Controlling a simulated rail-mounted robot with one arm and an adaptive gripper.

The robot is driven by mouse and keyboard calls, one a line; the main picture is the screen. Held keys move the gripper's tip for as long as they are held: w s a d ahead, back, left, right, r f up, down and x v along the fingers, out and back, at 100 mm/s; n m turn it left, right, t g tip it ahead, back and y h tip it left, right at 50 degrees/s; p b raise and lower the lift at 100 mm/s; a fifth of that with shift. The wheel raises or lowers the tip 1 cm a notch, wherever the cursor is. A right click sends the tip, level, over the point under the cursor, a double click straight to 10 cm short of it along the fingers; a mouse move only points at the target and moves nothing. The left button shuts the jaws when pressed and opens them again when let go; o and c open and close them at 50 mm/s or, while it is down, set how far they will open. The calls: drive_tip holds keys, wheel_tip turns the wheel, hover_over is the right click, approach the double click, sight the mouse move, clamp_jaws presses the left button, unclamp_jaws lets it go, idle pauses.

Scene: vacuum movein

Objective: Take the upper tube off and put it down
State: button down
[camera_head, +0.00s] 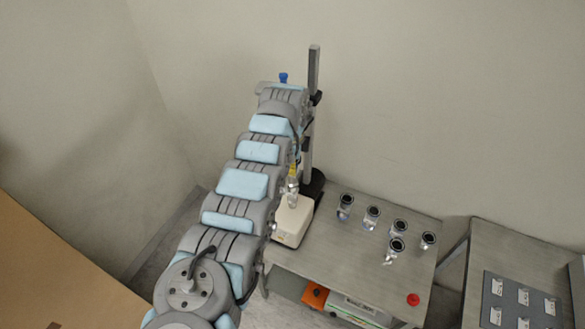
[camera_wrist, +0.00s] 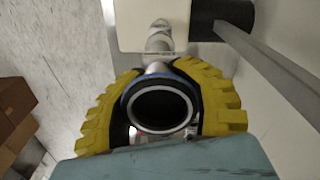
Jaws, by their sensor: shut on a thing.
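The upper tube (camera_wrist: 160,107) shows in the wrist view as a round dark mouth with a pale ring and a bluish rim. My gripper (camera_wrist: 162,74) is shut around it, a yellow ribbed finger on each side. Beyond the tube, narrower clear glass parts (camera_wrist: 158,42) run in line toward a white device (camera_wrist: 135,22). Whether the tube and these parts touch cannot be told. In the head view, clear glass (camera_head: 292,187) stands above the white device (camera_head: 291,222), with a bit of yellow finger just above it. My arm hides most of the gripper and the tube.
A grey stand pole (camera_head: 311,120) rises close behind my arm. Several dark-rimmed glass vessels (camera_head: 372,213) stand on the grey table (camera_head: 345,265), with a red button (camera_head: 413,300) at its front right. Another table at right holds a dark panel (camera_head: 520,300).

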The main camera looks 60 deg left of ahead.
drive_tip(key=shift+r, duration=0.15)
drive_tip(key=shift+r+b, duration=0.3)
drive_tip(key=shift+r, duration=1.25)
drive_tip(key=shift+s+d+r, duration=0.5)
drive_tip(key=shift+r, duration=0.2)
drive_tip(key=s+d+r+p, duration=0.4)
drive_tip(key=r, duration=0.2)
drive_tip(key=shift+d+p, duration=0.4)
drive_tip(key=s+d+r+p, duration=0.3)
drive_tip(key=s+d+p, duration=0.1)
drive_tip(key=p, duration=0.9)
drive_tip(key=shift+s+d+r, duration=0.2)
drive_tip(key=shift+d+r, duration=0.05)
